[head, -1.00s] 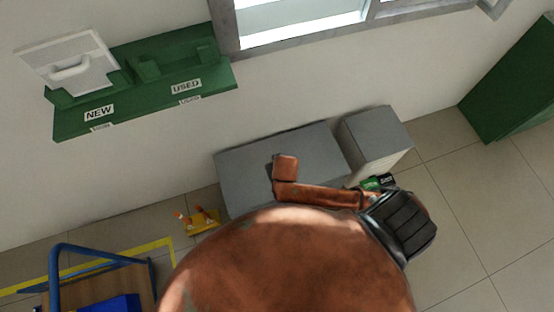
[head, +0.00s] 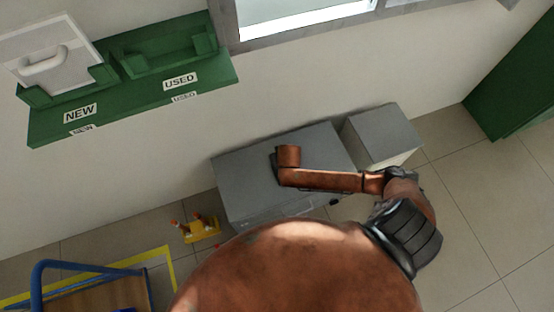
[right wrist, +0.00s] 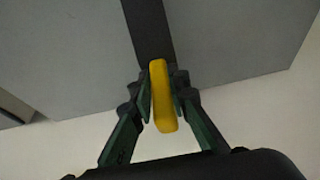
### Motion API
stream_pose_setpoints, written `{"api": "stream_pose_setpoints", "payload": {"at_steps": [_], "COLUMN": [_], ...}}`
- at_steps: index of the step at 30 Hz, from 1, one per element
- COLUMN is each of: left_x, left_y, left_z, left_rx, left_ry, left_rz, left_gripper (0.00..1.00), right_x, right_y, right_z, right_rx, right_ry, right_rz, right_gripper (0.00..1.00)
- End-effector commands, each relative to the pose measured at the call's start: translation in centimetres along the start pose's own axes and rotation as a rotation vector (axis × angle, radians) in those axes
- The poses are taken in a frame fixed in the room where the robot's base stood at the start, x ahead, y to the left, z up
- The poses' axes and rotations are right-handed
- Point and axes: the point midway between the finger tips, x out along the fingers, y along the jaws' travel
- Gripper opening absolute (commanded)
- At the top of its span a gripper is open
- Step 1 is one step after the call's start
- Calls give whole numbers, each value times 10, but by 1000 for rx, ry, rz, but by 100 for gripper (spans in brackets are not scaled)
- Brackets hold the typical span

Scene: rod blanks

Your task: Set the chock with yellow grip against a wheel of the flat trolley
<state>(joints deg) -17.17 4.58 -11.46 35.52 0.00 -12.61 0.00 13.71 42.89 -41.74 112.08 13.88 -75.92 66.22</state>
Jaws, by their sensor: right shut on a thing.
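The flat trolley (head: 105,292) shows in part at the lower left of the head view, with a wooden deck and a blue tube handle (head: 75,265). Its wheels are not visible. In the right wrist view my right gripper (right wrist: 160,90) is shut on the yellow grip (right wrist: 163,112) of the chock. I cannot tell whether the dark strip behind it is the chock's body. In the head view a brown arm with a black elbow crosses the grey cabinets, and the held chock cannot be made out there. My left gripper is not in view.
A large grey cabinet (head: 245,180) and a smaller grey box (head: 385,135) stand by the wall. A yellow stand with orange-and-white pieces (head: 200,230) is on the floor near the trolley. Green NEW/USED shelf (head: 130,105) on the wall. Tiled floor is free at right.

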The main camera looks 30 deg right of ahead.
Motion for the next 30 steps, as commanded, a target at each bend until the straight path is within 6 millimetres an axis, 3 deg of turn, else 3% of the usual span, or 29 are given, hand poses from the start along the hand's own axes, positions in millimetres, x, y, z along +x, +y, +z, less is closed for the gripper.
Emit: {"api": "stream_pose_setpoints", "payload": {"at_steps": [10,11,18,26,30], "left_x": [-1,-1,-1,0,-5], "left_y": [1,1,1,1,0], "left_z": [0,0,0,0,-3], "left_rx": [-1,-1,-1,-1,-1], "left_ry": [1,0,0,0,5], "left_rz": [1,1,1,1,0], "left_gripper": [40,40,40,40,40], "right_x": [1,1,1,1,-11], "right_y": [-1,-1,-1,-1,-1], "right_z": [-1,-1,0,-1,-2], "right_rx": [1,0,0,0,0], "right_ry": [4,4,3,4,5], "right_rz": [-2,-2,-2,-1,-3], "right_gripper": [0,17,33,33,33]}}
